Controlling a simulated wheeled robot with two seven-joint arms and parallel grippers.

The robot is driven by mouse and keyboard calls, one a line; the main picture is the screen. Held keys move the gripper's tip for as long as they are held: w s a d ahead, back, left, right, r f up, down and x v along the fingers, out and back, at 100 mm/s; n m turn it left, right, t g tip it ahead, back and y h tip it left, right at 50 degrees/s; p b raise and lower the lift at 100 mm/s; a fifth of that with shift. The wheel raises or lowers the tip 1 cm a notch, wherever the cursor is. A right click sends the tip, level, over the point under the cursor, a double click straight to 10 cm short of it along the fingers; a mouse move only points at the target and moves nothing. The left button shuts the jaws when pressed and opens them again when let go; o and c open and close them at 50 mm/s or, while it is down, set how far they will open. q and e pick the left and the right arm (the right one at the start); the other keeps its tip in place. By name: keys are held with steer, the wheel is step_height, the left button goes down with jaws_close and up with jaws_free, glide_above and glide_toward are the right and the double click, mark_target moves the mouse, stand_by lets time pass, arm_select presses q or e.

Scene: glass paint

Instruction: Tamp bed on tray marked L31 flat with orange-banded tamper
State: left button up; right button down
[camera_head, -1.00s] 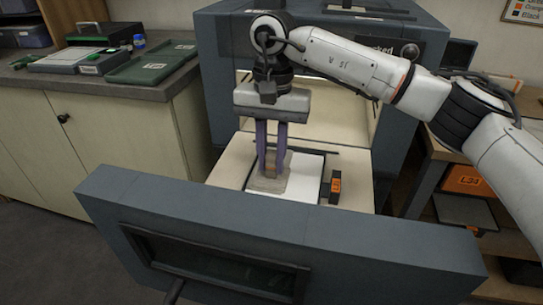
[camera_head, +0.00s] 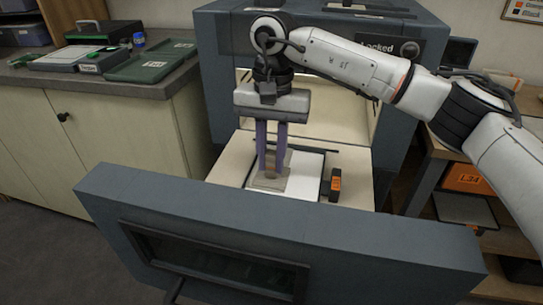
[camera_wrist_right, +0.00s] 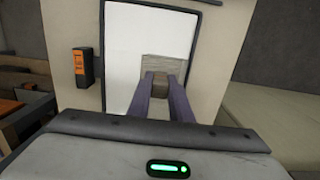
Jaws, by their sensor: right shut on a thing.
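My right gripper (camera_head: 270,172) points down over the pulled-out drawer, its purple fingers shut on the brown handle (camera_wrist_right: 159,85) of a tamper. The tamper's square grey-beige plate (camera_head: 266,185) is low over the white bed (camera_head: 302,172); I cannot tell whether it touches. No orange band shows on the tamper. The bed lies in a dark-rimmed tray (camera_wrist_right: 103,48), and it also shows in the wrist view (camera_wrist_right: 128,40). A black block with an orange label (camera_head: 336,184) stands beside the tray; its marking is too small to read. My left gripper is out of view.
The blue-grey drawer front (camera_head: 280,235) stands in front of the tray. The cabinet (camera_head: 215,75) rises behind it. A counter at left holds a green tray (camera_head: 150,62). Shelves with an orange-fronted bin (camera_head: 465,178) stand at right.

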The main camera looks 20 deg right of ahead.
steer(key=shift+r+p, duration=0.85)
steer(key=shift+r, duration=0.3)
steer(key=shift+w+d+p, duration=0.4)
steer(key=shift+w+d, duration=0.15)
steer(key=shift+w, duration=0.3)
steer(key=shift+w+d+p, duration=0.45)
steer(key=shift+w+d, duration=0.1)
steer(key=shift+w, duration=0.25)
steer(key=shift+w+d+p, duration=0.4)
steer(key=shift+w+d, duration=0.15)
steer(key=shift+w, duration=0.3)
steer(key=shift+w+d+f, duration=0.1)
steer(key=shift+f+b, duration=0.3)
steer(key=shift+f, duration=0.45)
